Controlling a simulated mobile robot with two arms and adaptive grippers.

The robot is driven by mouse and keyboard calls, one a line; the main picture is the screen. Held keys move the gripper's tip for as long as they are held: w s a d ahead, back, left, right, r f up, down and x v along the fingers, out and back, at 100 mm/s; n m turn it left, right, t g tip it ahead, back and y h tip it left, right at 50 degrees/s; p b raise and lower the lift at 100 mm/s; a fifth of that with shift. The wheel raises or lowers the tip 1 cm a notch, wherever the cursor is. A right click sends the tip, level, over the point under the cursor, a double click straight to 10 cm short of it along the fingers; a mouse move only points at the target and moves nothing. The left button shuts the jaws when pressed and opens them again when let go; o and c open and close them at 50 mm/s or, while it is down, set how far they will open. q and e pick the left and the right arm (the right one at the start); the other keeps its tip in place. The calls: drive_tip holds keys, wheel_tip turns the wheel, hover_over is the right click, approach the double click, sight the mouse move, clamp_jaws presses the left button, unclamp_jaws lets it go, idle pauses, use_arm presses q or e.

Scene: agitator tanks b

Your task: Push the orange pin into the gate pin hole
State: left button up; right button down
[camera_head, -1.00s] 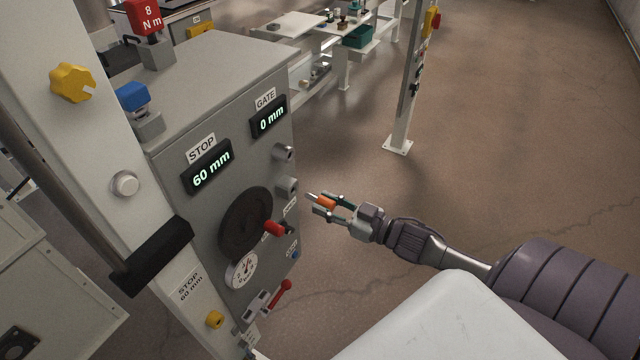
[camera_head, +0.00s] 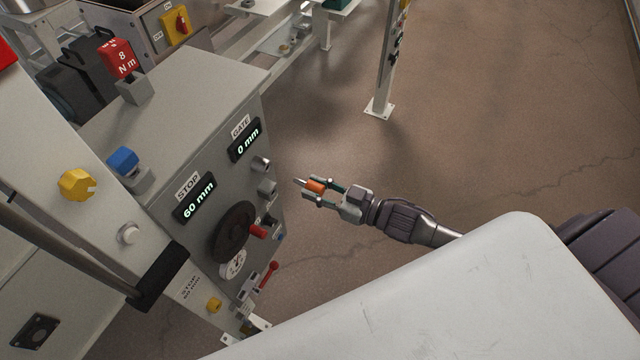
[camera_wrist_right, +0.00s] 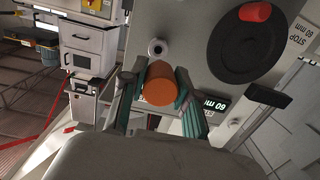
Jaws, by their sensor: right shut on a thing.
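My right gripper (camera_head: 317,188) is shut on the orange pin (camera_head: 315,186), whose bare metal tip points left toward the grey panel (camera_head: 215,150). Two round metal sockets, an upper one (camera_head: 261,164) and a lower one (camera_head: 267,187), stick out near the panel's right edge, below the GATE display (camera_head: 244,141). The pin tip is apart from both, a short gap to their right in the picture. In the right wrist view the pin's orange end (camera_wrist_right: 159,84) sits between the fingers, just below one socket (camera_wrist_right: 157,47); the pin's tip is hidden there. My left gripper is out of view.
A dark handwheel (camera_head: 232,232) with a red knob (camera_head: 257,231) and a red lever (camera_head: 269,273) project from the panel below the sockets. The GATE display reads 0 mm, the STOP display (camera_head: 194,199) 60 mm. The floor right of the panel is open.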

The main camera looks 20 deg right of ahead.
sight(300, 180)
drive_tip(key=shift+r, duration=0.1)
drive_tip(key=shift+w+a, duration=0.1)
drive_tip(key=shift+w, duration=0.1)
drive_tip(key=shift+b+x, duration=0.4)
drive_tip(key=shift+x, duration=1.55)
drive_tip(key=shift+w+a+r, duration=0.1)
drive_tip(key=shift+w+a, duration=0.35)
drive_tip(key=shift+w, duration=0.1)
drive_tip(key=shift+w+a, duration=0.2)
drive_tip(key=shift+w, duration=0.1)
drive_tip(key=shift+b+x, duration=0.6)
drive_tip(key=shift+x, duration=1.25)
drive_tip(key=c, duration=0.8)
unclamp_jaws()
drive_tip(key=shift+r, duration=0.1)
drive_tip(key=shift+o, duration=0.2)
